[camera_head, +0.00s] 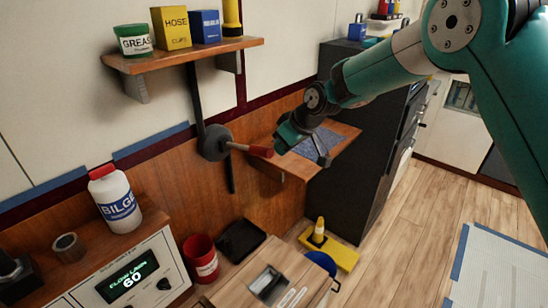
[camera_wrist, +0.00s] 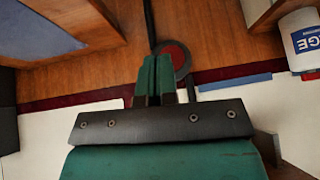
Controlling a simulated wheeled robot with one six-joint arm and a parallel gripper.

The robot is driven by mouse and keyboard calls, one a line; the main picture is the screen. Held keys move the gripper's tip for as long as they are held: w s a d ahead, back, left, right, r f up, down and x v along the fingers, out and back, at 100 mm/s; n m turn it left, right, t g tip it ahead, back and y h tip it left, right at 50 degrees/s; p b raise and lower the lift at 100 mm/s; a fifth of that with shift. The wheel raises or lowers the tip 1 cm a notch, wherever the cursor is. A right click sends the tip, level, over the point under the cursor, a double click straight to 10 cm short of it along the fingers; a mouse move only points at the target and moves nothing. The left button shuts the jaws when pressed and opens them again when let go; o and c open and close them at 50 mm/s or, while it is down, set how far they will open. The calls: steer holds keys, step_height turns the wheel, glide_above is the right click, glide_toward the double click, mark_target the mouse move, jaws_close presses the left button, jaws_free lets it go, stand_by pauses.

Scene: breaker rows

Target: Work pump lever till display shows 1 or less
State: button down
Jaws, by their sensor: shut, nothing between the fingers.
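The pump lever is a pale rod with a red grip (camera_head: 259,151), sticking out from a round dark hub (camera_head: 213,145) on the wall. My gripper (camera_head: 282,146) is at the free end of the red grip. I cannot tell whether they touch. In the wrist view my gripper's fingers (camera_wrist: 158,78) are together with nothing between them, and the red grip end (camera_wrist: 177,56) shows just beside and beyond them. The display (camera_head: 130,279) at the lower left reads FLOW L/MIN 60.
A small wooden shelf with a blue mat (camera_head: 318,139) lies behind my gripper. An upper shelf (camera_head: 185,54) holds several containers. A white BILGE bottle (camera_head: 115,200) stands above the display panel. A dark cabinet (camera_head: 350,150) stands at right. Open floor lies right of it.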

steer(key=shift+b+v, duration=0.4)
steer(key=shift+v, duration=2.35)
steer(key=shift+s, duration=0.1)
steer(key=s+d+r+m+g, duration=0.1)
steer(key=s+d+r, duration=0.1)
steer(key=s, duration=1)
steer(key=s+d+r+m+g, duration=0.1)
steer(key=s+d+r, duration=0.1)
steer(key=s, duration=1)
steer(key=s+d+r+g+h, duration=0.1)
steer(key=s+d, duration=0.3)
steer(key=s, duration=0.8)
steer(key=shift+d+r+m+g, duration=0.15)
steer(key=shift+r+m+g, duration=0.25)
steer(key=shift+r, duration=0.2)
steer(key=shift+s, duration=0.15)
